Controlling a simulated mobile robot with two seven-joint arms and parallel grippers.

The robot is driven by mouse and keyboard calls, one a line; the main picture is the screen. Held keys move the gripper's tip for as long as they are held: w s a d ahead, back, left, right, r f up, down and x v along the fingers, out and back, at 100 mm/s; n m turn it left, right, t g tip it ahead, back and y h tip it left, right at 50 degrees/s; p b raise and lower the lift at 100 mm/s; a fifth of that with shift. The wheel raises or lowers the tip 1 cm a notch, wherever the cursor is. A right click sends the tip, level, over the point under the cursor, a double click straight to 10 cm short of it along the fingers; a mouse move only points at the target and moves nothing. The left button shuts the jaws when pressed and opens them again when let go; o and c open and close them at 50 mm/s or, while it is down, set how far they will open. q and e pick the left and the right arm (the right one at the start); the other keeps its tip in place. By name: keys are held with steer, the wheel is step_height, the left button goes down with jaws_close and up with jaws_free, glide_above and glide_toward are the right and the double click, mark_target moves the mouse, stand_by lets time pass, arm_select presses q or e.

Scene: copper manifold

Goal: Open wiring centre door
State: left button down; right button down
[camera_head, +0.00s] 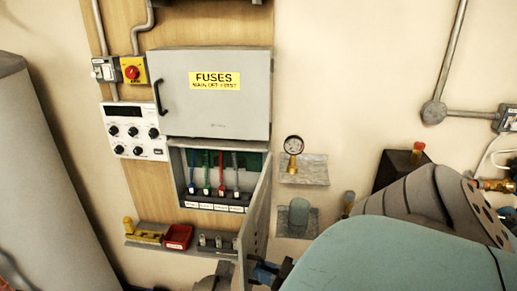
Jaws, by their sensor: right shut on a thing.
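The wiring centre (178,180) is a grey box below the fuse box on the wooden board. Its door (256,222) stands swung out at the right side, seen nearly edge-on. Inside show blue, green, red and grey wires above a row of white labels, with green board behind. My right gripper (264,272), with dark and blue parts, is at the lower outer edge of the door and shut on it. The door's handle and the exact grip are hidden.
The closed grey fuse box (220,112) is directly above. A shelf (190,247) with a red tray (178,237) sits below. A pressure gauge (294,146) and a grey-green cylinder (299,212) stand on small ledges to the right. My right arm covers the lower right.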

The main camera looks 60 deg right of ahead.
arm_select(q)
steer(key=shift+w+d+r, duration=0.1)
steer(key=shift+w+r, duration=0.1)
steer(key=shift+w, duration=0.15)
arm_select(e)
steer(key=shift+d+r, duration=0.1)
steer(key=shift+r, duration=0.1)
steer(key=c, duration=1.5)
jaws_free()
arm_select(q)
steer(key=shift+s+f, duration=0.15)
steer(key=shift+s, duration=0.1)
arm_select(e)
steer(key=shift+o, duration=0.2)
steer(key=shift+d+f, duration=0.1)
steer(key=shift+f, duration=0.05)
arm_select(q)
steer(key=shift+s, duration=0.1)
